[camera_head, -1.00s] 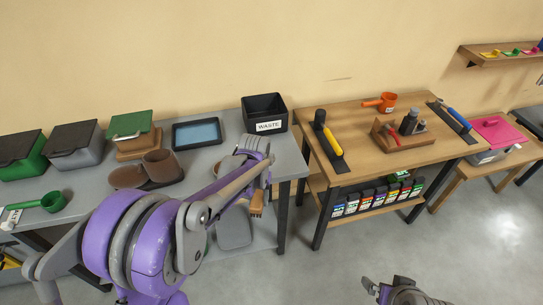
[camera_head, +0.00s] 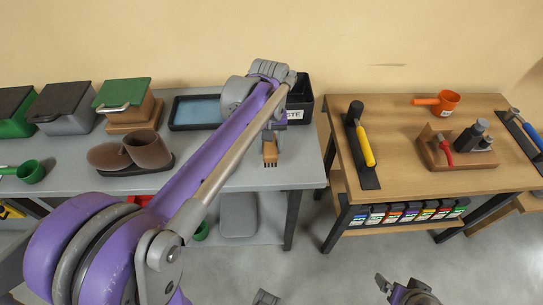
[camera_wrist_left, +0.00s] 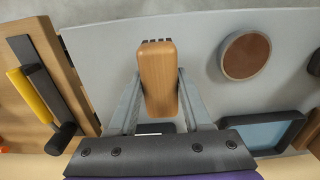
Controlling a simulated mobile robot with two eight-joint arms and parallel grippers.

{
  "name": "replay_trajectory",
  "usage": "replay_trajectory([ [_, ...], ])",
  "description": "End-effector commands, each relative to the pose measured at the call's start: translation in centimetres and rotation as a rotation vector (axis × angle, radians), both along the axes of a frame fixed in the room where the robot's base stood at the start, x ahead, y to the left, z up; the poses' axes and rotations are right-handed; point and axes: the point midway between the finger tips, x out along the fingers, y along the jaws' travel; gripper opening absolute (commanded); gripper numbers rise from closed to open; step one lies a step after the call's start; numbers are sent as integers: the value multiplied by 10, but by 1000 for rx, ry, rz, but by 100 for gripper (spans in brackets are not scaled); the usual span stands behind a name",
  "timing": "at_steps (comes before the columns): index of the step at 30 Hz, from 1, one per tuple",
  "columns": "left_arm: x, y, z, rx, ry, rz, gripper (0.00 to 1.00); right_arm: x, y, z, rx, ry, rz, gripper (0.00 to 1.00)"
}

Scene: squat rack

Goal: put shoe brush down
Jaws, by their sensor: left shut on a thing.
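The shoe brush (camera_head: 269,153) has a wooden back and dark bristles. My left gripper (camera_head: 271,134) is shut on it, over the right part of the grey table (camera_head: 300,176). In the left wrist view the brush (camera_wrist_left: 158,70) sits between the two fingers of the gripper (camera_wrist_left: 160,98), with its bristle end away from the palm. I cannot tell whether the brush touches the tabletop. My right gripper (camera_head: 405,292) is low at the bottom of the head view, away from both tables; its jaws are unclear.
A black waste bin (camera_head: 304,99) stands behind my left gripper, partly hidden. A round brown-topped thing (camera_wrist_left: 245,55) lies near the brush. The wooden workbench (camera_head: 405,120) is right, across a gap.

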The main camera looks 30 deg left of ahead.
Motion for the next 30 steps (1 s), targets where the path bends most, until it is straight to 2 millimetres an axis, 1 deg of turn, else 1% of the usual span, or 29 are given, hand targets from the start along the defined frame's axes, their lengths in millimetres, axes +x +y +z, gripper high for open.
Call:
replay_trajectory([
  [1,0,0,-6,0,0,0,0,0,0,-1,0,0,0,100],
  [5,0,0,-18,0,0,-1,0,0,0,-2,0,1,0,100],
  [9,1,0,-39,0,0,-1,0,-1,0,-4,0,1,0,100],
  [12,0,0,-48,0,0,-1,0,-1,0,-4,0,2,0,100],
  [20,0,0,-49,0,0,-2,0,-1,0,-4,0,2,0,100],
  [24,0,0,-53,0,0,-2,0,-1,0,-7,0,3,0,100],
  [25,0,0,-52,0,0,-2,55,-1,0,-7,0,2,0,100],
  [29,0,0,-52,0,0,-2,78,-1,0,-6,0,2,0,100],
  [30,0,0,-52,0,0,-2,79,-1,0,-6,0,2,0,100],
])
